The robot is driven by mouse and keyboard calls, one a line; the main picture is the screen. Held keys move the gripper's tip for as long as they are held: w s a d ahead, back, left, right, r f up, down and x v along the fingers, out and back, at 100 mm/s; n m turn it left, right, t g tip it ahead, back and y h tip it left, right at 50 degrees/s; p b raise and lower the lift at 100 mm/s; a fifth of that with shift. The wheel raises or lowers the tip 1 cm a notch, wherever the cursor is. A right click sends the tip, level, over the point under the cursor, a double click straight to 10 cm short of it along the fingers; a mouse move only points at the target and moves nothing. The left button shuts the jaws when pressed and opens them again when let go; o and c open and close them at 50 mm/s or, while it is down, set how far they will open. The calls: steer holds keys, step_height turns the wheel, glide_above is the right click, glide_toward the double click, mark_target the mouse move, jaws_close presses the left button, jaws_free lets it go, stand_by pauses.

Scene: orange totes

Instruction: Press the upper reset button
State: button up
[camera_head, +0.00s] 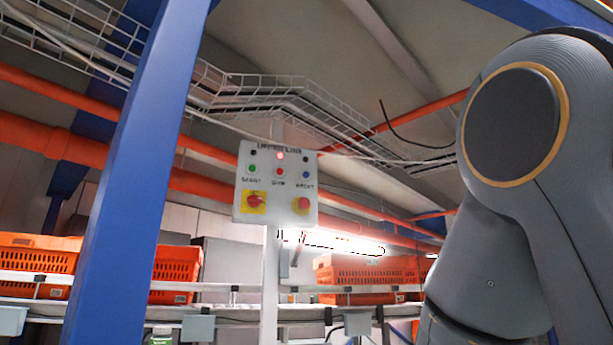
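A light grey control panel (276,205) stands upright on a white post, facing me near the middle of the view. Its row of buttons has a green one (252,168), a red one (281,171) and, at the right, a blue one (306,174) above a small label that seems to read RESET. A lit red lamp (281,156) sits above the red button, with a dark round piece on either side. My gripper is out of view; only my arm shows at the right, apart from the panel in the picture.
Below the buttons are a red knob on a yellow plate (254,202) and a red round button (303,203). A blue pillar (140,170) rises left of the panel. Orange totes (176,266) stand on conveyors behind. Wire cable trays (285,95) run overhead.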

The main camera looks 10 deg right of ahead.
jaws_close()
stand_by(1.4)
